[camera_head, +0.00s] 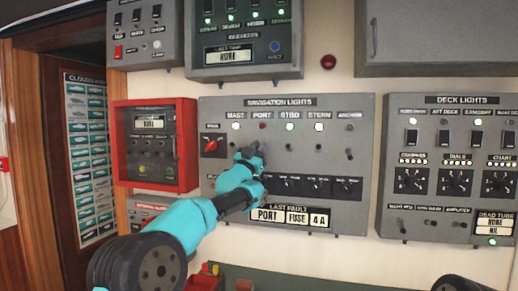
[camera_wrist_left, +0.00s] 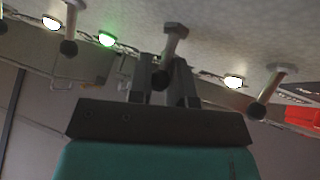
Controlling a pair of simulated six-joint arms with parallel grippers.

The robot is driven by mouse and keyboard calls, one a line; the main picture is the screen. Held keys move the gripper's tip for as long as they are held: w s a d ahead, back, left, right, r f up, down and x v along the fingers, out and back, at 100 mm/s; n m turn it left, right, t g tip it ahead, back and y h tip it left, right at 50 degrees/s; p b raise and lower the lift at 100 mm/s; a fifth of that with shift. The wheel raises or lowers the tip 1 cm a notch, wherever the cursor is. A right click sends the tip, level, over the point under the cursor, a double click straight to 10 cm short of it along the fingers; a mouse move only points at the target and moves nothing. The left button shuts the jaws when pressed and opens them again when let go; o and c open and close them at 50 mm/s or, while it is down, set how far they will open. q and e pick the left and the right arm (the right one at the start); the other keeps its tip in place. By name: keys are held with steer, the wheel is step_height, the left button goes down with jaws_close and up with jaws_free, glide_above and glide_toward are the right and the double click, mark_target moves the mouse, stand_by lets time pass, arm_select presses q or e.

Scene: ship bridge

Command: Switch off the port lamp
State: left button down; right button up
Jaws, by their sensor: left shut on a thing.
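The navigation lights panel (camera_head: 330,111) is on the wall. Its port lamp (camera_head: 264,127) is dull red and looks unlit, while the mast, starboard and stern lamps glow. My left gripper (camera_head: 252,153) is at the toggle below the port label and hides it in the head view. In the left wrist view, the jaws of my left gripper (camera_wrist_left: 163,78) are shut on the port toggle (camera_wrist_left: 175,42), whose knobbed lever shows between the fingers. The lit green starboard lamp (camera_wrist_left: 106,39) is to its left. My right gripper is not in view.
The mast toggle (camera_wrist_left: 272,86) and starboard toggle (camera_head: 290,155) stand close on either side. A row of dark fuse switches (camera_head: 315,186) lies below. A red box (camera_head: 154,146) juts out at the left, and the deck lights panel (camera_head: 450,170) is at the right.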

arm_select(q)
steer(key=c, duration=1.1)
jaws_free()
steer(key=shift+o, duration=0.2)
steer(key=shift+s, duration=0.1)
steer(key=v, duration=1.7)
steer(key=shift+s+f, duration=0.1)
